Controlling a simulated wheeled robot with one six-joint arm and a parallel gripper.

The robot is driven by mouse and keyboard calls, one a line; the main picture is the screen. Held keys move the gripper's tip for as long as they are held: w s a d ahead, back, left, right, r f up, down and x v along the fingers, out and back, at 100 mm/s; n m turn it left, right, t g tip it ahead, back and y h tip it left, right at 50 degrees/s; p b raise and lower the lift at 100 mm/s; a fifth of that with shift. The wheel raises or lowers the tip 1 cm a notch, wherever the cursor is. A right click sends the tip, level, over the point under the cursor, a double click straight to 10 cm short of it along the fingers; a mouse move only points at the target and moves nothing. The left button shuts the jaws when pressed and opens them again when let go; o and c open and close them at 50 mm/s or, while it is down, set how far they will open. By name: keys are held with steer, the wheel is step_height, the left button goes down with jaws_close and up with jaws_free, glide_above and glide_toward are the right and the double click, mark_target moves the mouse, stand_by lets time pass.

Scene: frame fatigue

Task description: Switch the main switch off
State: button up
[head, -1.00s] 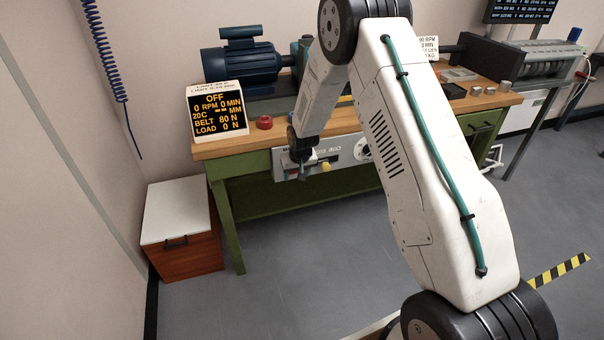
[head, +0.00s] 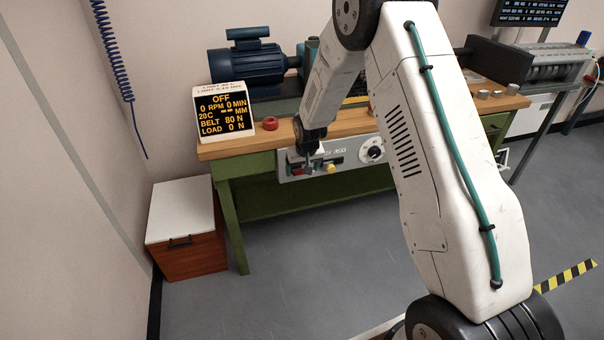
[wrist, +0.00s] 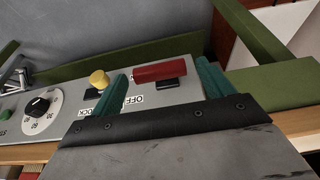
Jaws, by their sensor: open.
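The panel (head: 350,150) on the bench front carries a red handle (wrist: 158,71), which I take for the main switch. In the wrist view it lies crosswise beside a label reading OFF. A little of its red (head: 297,171) shows in the head view beside my gripper. My gripper (wrist: 163,85) is open, with one teal finger towards each end of the red handle. The handle appears between the fingers, and I cannot tell whether they touch it. In the head view my gripper (head: 312,168) is right at the panel and partly hides it.
A yellow knob (wrist: 99,79) sits close beside one finger, and a black dial (wrist: 40,105) is farther along the panel. On the green bench (head: 228,220) stand a display (head: 225,110) reading OFF and a red ring (head: 269,123). A cabinet (head: 180,210) stands left; the floor in front is clear.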

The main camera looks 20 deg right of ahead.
steer(key=shift+v, duration=1.85)
